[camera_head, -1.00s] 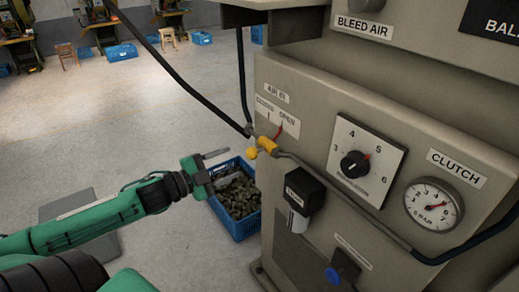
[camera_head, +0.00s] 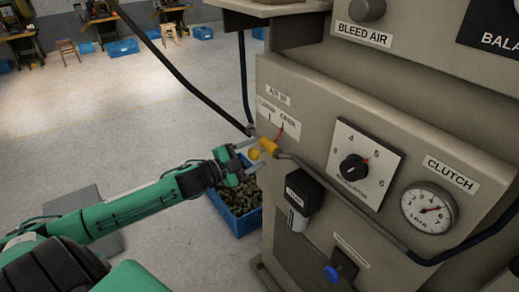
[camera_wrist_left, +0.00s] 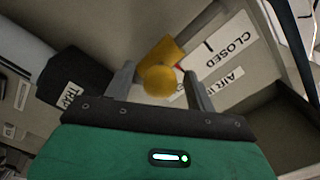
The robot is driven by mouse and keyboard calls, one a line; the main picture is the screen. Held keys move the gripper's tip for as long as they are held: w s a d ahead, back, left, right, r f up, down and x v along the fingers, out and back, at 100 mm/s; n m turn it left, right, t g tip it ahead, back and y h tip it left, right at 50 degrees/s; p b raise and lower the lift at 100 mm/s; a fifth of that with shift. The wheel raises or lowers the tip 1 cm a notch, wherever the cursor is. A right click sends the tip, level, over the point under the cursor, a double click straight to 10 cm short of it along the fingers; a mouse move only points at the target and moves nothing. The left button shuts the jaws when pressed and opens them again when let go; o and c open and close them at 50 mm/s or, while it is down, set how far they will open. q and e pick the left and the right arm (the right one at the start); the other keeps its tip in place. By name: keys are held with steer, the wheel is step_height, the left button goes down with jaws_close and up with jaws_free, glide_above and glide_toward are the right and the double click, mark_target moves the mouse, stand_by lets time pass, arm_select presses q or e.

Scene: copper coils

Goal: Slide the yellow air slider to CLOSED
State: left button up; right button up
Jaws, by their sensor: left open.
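The yellow air slider (camera_head: 268,146) sits on the pipe at the left edge of the grey machine panel, with a round yellow knob at its left end. The CLOSED/OPEN label (camera_head: 279,118) is just above it, and a red pointer is by the word OPEN. My left gripper (camera_head: 251,155) is open, with its fingers on either side of the yellow knob. In the left wrist view the slider (camera_wrist_left: 159,80) shows between the two fingertips (camera_wrist_left: 160,85), with gaps beside the knob; contact is not visible. My right gripper is not in view.
The grey machine has a regulator dial (camera_head: 354,168), a clutch gauge (camera_head: 429,209) and a black-topped trap (camera_head: 303,191) near the slider. A dark hose runs down to the pipe. A blue crate of metal pieces (camera_head: 238,222) stands on the floor below the gripper.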

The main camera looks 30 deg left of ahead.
mark_target(262, 150)
arm_select(q)
steer(key=shift+p+x, duration=0.35)
steer(key=shift+x, duration=0.9)
steer(key=c, duration=1.1)
